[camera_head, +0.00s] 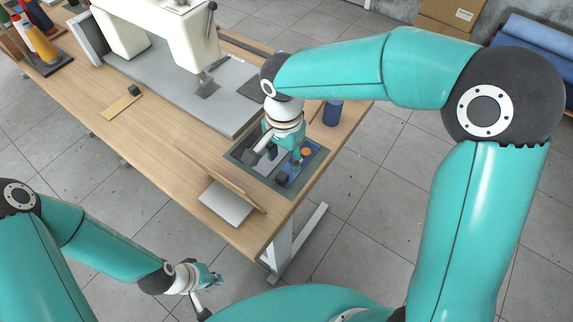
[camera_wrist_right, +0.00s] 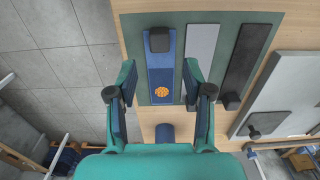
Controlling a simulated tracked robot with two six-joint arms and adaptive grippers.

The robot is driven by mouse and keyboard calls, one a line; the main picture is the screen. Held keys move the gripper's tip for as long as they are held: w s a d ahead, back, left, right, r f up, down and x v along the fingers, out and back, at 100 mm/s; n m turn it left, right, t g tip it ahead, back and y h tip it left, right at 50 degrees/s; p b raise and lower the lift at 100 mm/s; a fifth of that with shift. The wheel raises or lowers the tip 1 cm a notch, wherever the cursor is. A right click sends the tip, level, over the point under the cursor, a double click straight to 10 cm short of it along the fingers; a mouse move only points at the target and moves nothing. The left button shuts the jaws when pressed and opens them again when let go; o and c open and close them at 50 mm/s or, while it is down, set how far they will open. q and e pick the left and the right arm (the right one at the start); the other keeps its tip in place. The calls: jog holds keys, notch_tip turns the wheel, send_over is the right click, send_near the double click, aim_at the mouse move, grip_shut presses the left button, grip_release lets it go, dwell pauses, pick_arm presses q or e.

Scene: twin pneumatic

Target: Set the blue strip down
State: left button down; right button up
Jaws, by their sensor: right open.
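The blue strip (camera_wrist_right: 161,68) lies flat on a green mat (camera_wrist_right: 225,48) at the table's end. It carries a dark block (camera_wrist_right: 159,39) at one end and an orange round patch (camera_wrist_right: 161,92). In the head view the strip (camera_head: 312,162) is partly hidden by my right gripper (camera_head: 284,150). My right gripper's fingers (camera_wrist_right: 160,82) are open, one on each side of the strip in the right wrist view, with visible gaps. My left gripper (camera_head: 208,278) hangs off the table's near side, too small to read.
A grey strip (camera_wrist_right: 202,55) and a black strip (camera_wrist_right: 247,58) lie beside the blue one. A blue cylinder (camera_head: 333,112) stands near the table edge. A sewing machine (camera_head: 165,32) on a grey plate and a tilted board (camera_head: 235,184) with a white sheet (camera_head: 224,205) are nearby.

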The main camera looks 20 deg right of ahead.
notch_tip(320, 180, up, 6)
dwell(0.7)
